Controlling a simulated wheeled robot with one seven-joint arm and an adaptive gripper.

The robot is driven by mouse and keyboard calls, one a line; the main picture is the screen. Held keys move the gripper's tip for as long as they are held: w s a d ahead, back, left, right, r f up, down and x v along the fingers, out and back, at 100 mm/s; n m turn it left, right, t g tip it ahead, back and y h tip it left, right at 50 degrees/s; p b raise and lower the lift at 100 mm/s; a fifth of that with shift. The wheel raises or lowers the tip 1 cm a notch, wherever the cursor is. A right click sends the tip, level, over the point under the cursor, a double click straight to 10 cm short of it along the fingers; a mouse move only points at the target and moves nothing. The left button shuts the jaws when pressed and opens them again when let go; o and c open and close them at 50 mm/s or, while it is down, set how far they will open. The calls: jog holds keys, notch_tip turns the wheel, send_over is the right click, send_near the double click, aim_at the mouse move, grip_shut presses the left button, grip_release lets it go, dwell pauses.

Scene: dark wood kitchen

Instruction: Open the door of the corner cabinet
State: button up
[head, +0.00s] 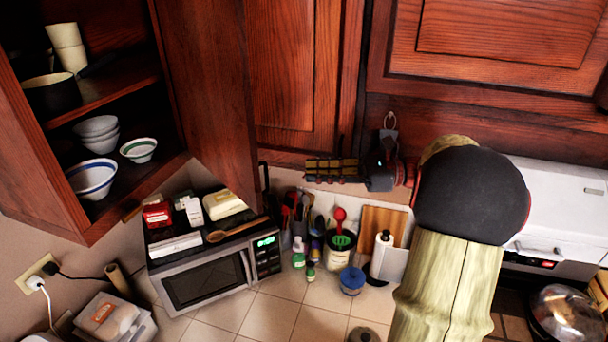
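An open cabinet (165,60) at the upper left shows its shelves, and a dark red wood door panel (205,80) stands out beside its right side. To the right of that panel, at the back corner, is a wood cabinet door (291,65) that looks closed. I cannot tell for sure which of these is the corner cabinet's door. My gripper (318,170) points left, just below the lower edge of the back door. No handle is seen between its fingers. The fingers show edge-on, so their opening is unclear.
A microwave (206,281) with boxes and a wooden spoon on top stands below the open cabinet. Bowls (92,178) and a pot (53,93) sit on the shelves. Utensils, bottles and a paper towel roll (382,252) crowd the counter below my gripper. Another closed door (510,40) is at upper right.

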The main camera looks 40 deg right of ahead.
jog(key=a+f+n+g+b, duration=0.1)
jog(key=a+f+n, duration=0.1)
jog(key=a+f, duration=0.1)
jog(key=a+f+n+g+b, duration=0.2)
jog(key=a+f, duration=0.1)
jog(key=a, duration=0.3)
jog(key=a+f+n+g+h+b, duration=0.1)
jog(key=a+f+g+b, duration=0.1)
jog(key=a, duration=0.3)
jog(key=shift+f+n, duration=0.4)
jog(key=shift+f, duration=0.15)
grip_shut()
jog(key=s+a+f+n+g+h+b, duration=0.3)
jog(key=a+n+g+h, duration=0.5)
jog(key=n, duration=1)
jog(key=w+a+r+n+t+h+p, duration=0.1)
jog(key=w+r+n+h+p, duration=0.15)
jog(key=r+n, duration=0.45)
jog(key=w+a+r+n+h+p, duration=0.1)
jog(key=w+a+r+n+h, duration=0.2)
jog(key=r+n, duration=0.35)
jog(key=w+r+n+t+h+p, duration=0.1)
jog(key=w+r+n+h, duration=0.25)
jog(key=r+n, duration=0.35)
jog(key=d+f+p, duration=0.1)
jog(key=d+f, duration=0.6)
jog(key=f, duration=0.2)
jog(key=shift+w+d+f, duration=0.25)
jog(key=shift+d+f, duration=0.05)
jog(key=shift+d, duration=0.05)
